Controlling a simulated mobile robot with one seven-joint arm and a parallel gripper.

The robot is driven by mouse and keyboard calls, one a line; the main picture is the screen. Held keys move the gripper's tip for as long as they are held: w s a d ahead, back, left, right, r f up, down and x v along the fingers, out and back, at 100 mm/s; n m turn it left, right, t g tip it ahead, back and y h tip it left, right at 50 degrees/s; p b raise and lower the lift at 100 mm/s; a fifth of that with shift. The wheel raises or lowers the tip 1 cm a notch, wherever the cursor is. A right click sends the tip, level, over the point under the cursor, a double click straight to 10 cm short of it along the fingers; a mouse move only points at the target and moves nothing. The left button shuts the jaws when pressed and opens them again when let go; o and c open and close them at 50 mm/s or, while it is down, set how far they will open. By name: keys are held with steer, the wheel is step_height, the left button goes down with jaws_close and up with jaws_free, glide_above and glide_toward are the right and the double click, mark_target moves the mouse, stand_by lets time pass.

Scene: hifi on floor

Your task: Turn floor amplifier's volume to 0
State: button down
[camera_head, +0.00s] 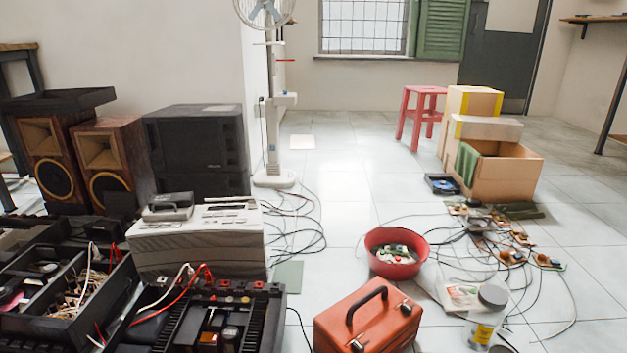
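Several pieces of audio equipment sit on the floor at the left; I cannot tell for sure which is the amplifier. A black unit with ribbed sides and red terminals (262,315) lies at the bottom, cut off by the lower edge. A stack of black boxes (197,140) stands further back beside two wooden speakers (113,160). No volume knob can be made out. My gripper is not in view.
An orange-red toolbox (368,318), a red basin (396,253) and a jar (485,315) stand in the front middle. Loose cables and circuit boards (512,257) spread at right. A white fan (270,95) stands behind.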

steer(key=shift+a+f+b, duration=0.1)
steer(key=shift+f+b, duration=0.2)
steer(key=shift+b, duration=0.05)
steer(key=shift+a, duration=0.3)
stand_by(0.3)
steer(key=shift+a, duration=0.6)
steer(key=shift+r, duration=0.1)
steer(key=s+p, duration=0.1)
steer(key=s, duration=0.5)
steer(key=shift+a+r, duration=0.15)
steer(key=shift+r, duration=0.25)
